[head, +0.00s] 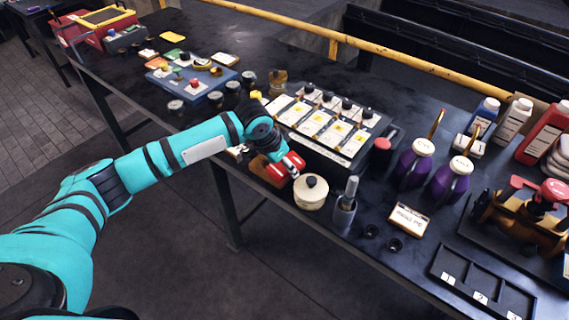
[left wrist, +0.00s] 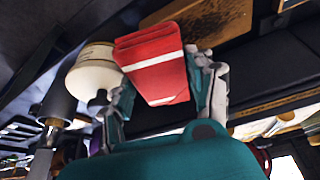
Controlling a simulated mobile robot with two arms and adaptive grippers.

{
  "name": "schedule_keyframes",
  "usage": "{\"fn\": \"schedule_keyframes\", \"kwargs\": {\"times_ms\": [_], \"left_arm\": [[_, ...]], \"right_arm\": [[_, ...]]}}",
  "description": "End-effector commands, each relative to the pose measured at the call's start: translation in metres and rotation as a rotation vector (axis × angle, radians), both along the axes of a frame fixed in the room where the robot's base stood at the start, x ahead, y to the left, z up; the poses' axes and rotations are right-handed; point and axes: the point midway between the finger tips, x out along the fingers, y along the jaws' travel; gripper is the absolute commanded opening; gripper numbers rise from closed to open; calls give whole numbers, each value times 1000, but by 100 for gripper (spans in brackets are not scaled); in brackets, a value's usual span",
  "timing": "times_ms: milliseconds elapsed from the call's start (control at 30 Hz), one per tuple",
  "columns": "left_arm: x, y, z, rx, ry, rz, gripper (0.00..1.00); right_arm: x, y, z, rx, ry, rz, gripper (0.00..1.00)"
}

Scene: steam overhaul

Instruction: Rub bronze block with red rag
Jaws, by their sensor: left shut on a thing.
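The red rag (head: 293,162) is folded, with a white stripe, and sits between the fingers of my left gripper (head: 284,168). In the left wrist view the rag (left wrist: 155,62) fills the gap between both fingers (left wrist: 163,90). A brown block (head: 261,168), which looks like the bronze block, lies at the bench's front edge beside and partly under the gripper. The left wrist view shows its tan face (left wrist: 205,28) with a dark speckled patch, just beyond the rag. I cannot tell whether rag and block touch. My right gripper is not in view.
A round cream pot (head: 310,193) with a black knob stands just right of the gripper. A grey holder (head: 344,210) with an upright tool stands beyond it. A rack of white cards (head: 325,125) is behind. Purple bottles (head: 412,165) stand farther right.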

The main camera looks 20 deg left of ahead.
Motion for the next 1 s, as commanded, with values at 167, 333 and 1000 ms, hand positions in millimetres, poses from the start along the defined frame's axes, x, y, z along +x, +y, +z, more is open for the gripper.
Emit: {"fn": "schedule_keyframes", "kwargs": {"times_ms": [167,333,1000], "left_arm": [[0,0,1,-1,-1,0,18],[0,0,0,-1,-1,0,18],[2,6,-6,-1,0,2,18]], "right_arm": [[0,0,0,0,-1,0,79],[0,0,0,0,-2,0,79],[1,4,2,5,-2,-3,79]]}}
